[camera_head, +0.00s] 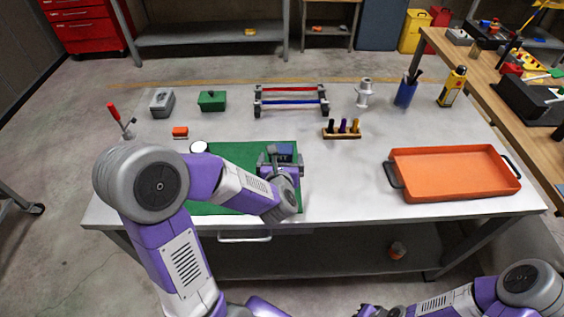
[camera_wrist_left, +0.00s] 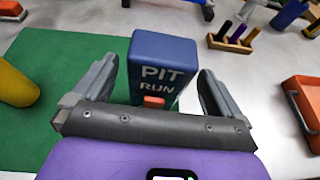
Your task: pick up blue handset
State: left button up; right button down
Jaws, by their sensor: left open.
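The blue handset (camera_wrist_left: 163,48) stands on the green mat (camera_wrist_left: 70,65), with "PIT RUN" lettering on its face and a small orange patch below. In the head view the handset (camera_head: 286,149) shows at the mat's right side, partly hidden by my left gripper (camera_head: 280,160). My left gripper is open, with one finger on each side of the handset in the left wrist view; gaps show between fingers and handset. The handset's lower part is hidden behind the gripper body. My right gripper (camera_head: 368,311) is only partly in view at the bottom edge, away from the table.
A yellow cylinder (camera_wrist_left: 14,86) stands left of the handset. An orange tray (camera_head: 455,172) lies on the right of the table. A wooden holder with small pegs (camera_head: 342,134), a red-and-blue bar stand (camera_head: 291,101) and a green box (camera_head: 212,101) are behind. Table between mat and tray is clear.

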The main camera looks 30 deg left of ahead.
pick_arm(q)
jog(key=x, duration=0.5)
jog(key=shift+s+f, duration=0.1)
jog(key=shift+f, duration=0.1)
jog(key=c, duration=1.2)
